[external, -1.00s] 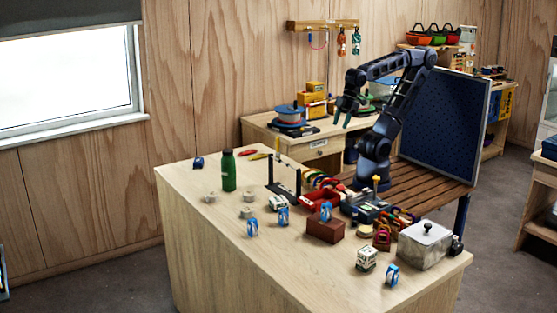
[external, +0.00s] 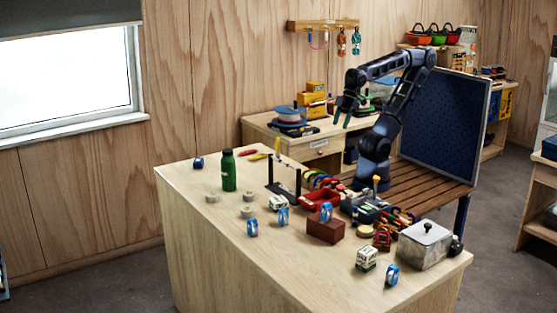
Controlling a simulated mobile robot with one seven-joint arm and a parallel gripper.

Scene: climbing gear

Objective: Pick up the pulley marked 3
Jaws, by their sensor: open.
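Several small blue pulleys are on the wooden table. One stands at the front left (external: 252,228), one beside a small white box (external: 283,217), one on a brown block (external: 326,212), and one at the front right (external: 392,275). A dark blue item (external: 198,162) at the far left may be another. Their markings are too small to read, so I cannot tell which is marked 3. My gripper (external: 343,119) is open and empty, raised high above the far side of the table, apart from all the pulleys.
A green bottle (external: 228,171), a black stand (external: 283,183), a red tray (external: 320,200) and a lidded grey box (external: 424,246) stand on the table (external: 222,250). Pale round pieces lie near the bottle. The table's front left is clear.

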